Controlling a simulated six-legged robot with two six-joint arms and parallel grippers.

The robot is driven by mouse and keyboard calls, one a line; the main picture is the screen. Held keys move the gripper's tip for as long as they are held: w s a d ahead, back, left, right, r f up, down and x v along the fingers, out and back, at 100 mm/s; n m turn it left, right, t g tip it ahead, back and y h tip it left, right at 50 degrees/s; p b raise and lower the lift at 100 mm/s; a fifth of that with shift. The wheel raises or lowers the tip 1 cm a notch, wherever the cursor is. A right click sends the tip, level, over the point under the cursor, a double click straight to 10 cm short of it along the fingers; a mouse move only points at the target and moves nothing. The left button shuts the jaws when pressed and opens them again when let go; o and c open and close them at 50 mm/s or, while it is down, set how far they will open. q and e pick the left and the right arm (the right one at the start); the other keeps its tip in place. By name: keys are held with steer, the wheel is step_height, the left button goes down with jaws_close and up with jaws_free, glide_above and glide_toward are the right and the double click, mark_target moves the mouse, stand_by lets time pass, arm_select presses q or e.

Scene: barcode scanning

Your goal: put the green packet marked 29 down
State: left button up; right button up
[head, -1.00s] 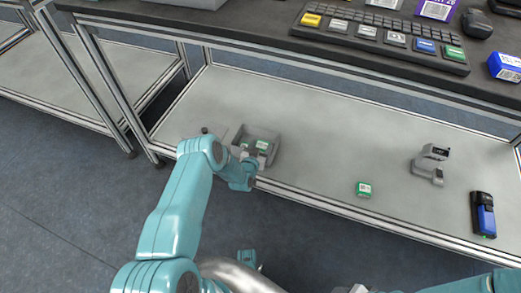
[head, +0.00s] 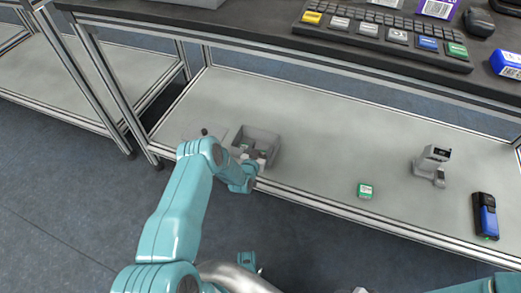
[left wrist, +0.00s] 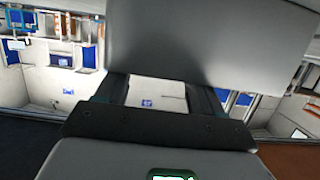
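A small green packet with a white label (head: 365,191) lies on the lower shelf, right of the middle; its number is too small to read. Another small greenish item (head: 244,149) shows inside the grey bin (head: 268,134), partly hidden; I cannot tell which one is marked 29. My left gripper (head: 257,158) is at the bin's near side, with its tips at or over the near wall. Its fingers are too small to judge. My right gripper is out of view.
A grey scanner stand (head: 432,166) and a blue and black handheld device (head: 485,215) stand at the right of the lower shelf (head: 320,150). The shelf's middle is clear.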

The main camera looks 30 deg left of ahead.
arm_select(q)
steer(key=shift+s+d+f, duration=0.1)
steer(key=shift+s+f, duration=0.05)
steer(key=shift+f, duration=0.05)
steer(key=shift+r+p, duration=0.2)
steer(key=shift+p, duration=0.1)
steer(key=shift+r+p, duration=0.5)
steer(key=shift+p, duration=0.1)
steer(key=p+v, duration=0.4)
steer(key=v, duration=0.7)
steer(key=s+d+r+g+h, duration=0.1)
steer(key=s+d+g+h, duration=0.2)
steer(key=d, duration=0.4)
steer(key=s+d+r+g+h, duration=0.1)
steer(key=s+d+g+h, duration=0.15)
steer(key=d, duration=0.55)
steer(key=s+d+r+g+h, duration=0.1)
steer(key=s+d+r+g, duration=0.25)
steer(key=s, duration=0.55)
steer(key=s+d+r+g+h, duration=0.1)
steer(key=s+d+r+g, duration=0.2)
steer(key=s+d+g, duration=0.35)
step_height(320, 180, up, 22)
steer(key=s+a+t+p, duration=0.1)
steer(key=p, duration=2.1)
steer(key=shift+s+a+m+t, duration=0.3)
steer(key=shift+a+m+t, duration=0.05)
steer(key=shift+m, duration=0.05)
